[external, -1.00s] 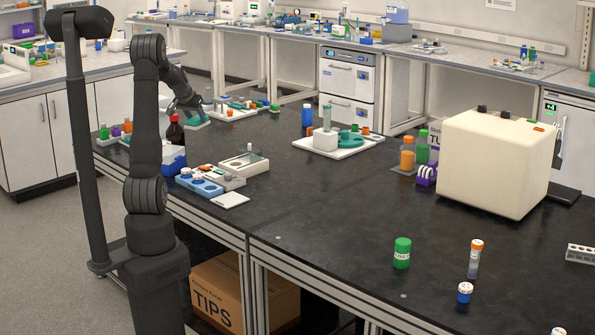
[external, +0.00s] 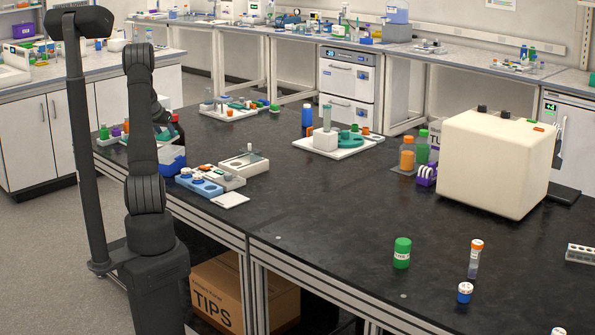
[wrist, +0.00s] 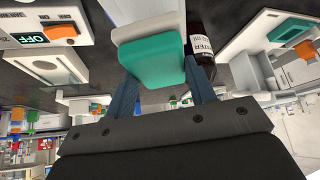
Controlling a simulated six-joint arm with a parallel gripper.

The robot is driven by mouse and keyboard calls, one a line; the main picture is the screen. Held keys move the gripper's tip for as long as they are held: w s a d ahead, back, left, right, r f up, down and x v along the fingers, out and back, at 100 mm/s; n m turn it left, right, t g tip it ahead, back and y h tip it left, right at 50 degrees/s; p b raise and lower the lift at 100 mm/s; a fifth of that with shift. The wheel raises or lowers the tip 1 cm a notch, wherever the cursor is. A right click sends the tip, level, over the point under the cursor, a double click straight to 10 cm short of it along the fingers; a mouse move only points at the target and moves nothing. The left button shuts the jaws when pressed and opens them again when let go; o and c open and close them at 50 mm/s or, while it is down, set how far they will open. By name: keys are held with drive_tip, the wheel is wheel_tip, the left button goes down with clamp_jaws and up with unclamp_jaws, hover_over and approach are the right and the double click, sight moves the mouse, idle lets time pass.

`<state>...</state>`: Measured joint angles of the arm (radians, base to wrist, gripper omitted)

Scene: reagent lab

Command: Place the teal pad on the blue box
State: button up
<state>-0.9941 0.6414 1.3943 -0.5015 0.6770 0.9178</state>
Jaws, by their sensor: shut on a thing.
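My gripper (wrist: 157,72) is shut on the teal pad (wrist: 155,55), which sits between the two blue-grey fingers in the wrist view. In the external view my arm mostly hides the gripper, and a bit of teal shows beside the arm. The blue box (external: 173,164) stands near the left end of the black bench, partly behind my arm. I cannot make out the blue box clearly in the wrist view. A pale block (wrist: 148,20) lies just beyond the pad there, and I cannot tell whether they touch.
A dark bottle (wrist: 200,45) with a white label is close beside the right finger in the wrist view. A pale blue tray (external: 199,187) and a white device (external: 244,164) stand right of the blue box. The middle of the bench is clear.

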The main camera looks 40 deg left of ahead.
sight(164, 135)
drive_tip(key=shift+f, duration=1.75)
drive_tip(key=shift+f, duration=0.15)
drive_tip(key=o, duration=1)
drive_tip(key=shift+c, duration=0.2)
drive_tip(key=shift+s+d+r, duration=0.1)
drive_tip(key=shift+s+r, duration=0.1)
drive_tip(key=shift+r, duration=0.35)
drive_tip(key=v, duration=1.1)
